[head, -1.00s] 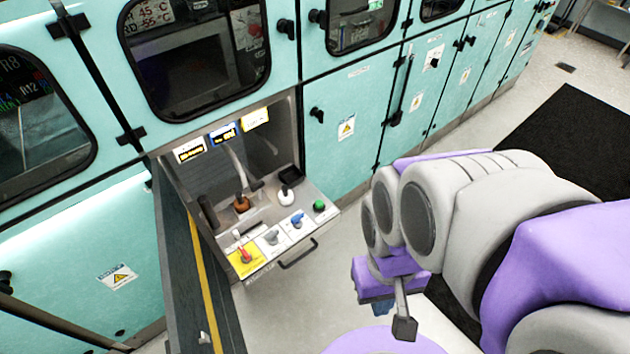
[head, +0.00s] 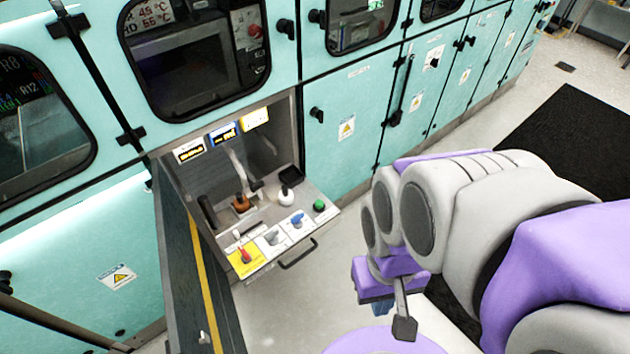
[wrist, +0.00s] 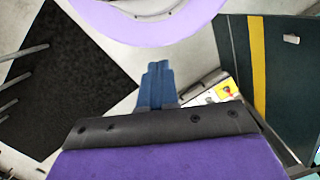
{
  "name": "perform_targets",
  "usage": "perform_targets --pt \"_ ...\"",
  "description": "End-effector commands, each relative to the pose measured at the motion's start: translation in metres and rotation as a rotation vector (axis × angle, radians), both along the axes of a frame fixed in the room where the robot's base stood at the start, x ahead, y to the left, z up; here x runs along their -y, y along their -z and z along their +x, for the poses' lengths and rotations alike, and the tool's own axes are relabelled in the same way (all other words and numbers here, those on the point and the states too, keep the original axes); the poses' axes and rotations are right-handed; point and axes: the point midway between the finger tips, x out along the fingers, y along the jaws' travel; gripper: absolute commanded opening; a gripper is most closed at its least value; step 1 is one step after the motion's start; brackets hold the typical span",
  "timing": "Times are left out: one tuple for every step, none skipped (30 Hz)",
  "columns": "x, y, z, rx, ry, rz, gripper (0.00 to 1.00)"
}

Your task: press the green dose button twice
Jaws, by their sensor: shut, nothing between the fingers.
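The green dose button (head: 319,206) is a small round knob at the right end of the control panel (head: 262,232), which juts out from a recess in the teal machine. My gripper is partly visible in the head view (head: 381,308), below my arm and to the right of the panel, clear of the button. In the wrist view my gripper's blue fingers (wrist: 157,72) are together and empty. The wrist view catches a corner of the panel with a red switch (wrist: 227,90); the green button is not visible there.
A dark yellow-striped strip (head: 205,285) lies left. Open floor lies right of the panel.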

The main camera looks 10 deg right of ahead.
Motion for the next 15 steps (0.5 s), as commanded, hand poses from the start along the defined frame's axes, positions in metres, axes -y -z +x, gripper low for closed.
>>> perform_targets --pt "0.0000 0.0000 0.0000 0.000 0.000 0.000 0.00" --pt "0.0000 0.0000 0.0000 0.000 0.000 0.000 0.00" --pt "0.0000 0.0000 0.0000 0.000 0.000 0.000 0.00" --pt "0.0000 0.0000 0.0000 0.000 0.000 0.000 0.00" --pt "0.0000 0.0000 0.0000 0.000 0.000 0.000 0.00" --pt "0.0000 -0.0001 0.0000 0.000 0.000 0.000 0.00" --pt "0.0000 0.0000 0.0000 0.000 0.000 0.000 0.00" --pt "0.0000 0.0000 0.0000 0.000 0.000 0.000 0.00" --pt "0.0000 0.0000 0.0000 0.000 0.000 0.000 0.00" --pt "0.0000 0.0000 0.0000 0.000 0.000 0.000 0.00" --pt "0.0000 0.0000 0.0001 0.000 0.000 0.000 0.00" --pt "-0.0002 0.0000 0.0002 0.000 0.000 0.001 0.00" --pt "-0.0008 0.0001 0.0009 0.000 0.000 0.003 0.00" --pt "-0.0018 0.0004 0.0020 0.000 0.000 0.006 0.00" --pt "-0.0039 0.0010 0.0043 0.000 0.000 0.013 0.00"
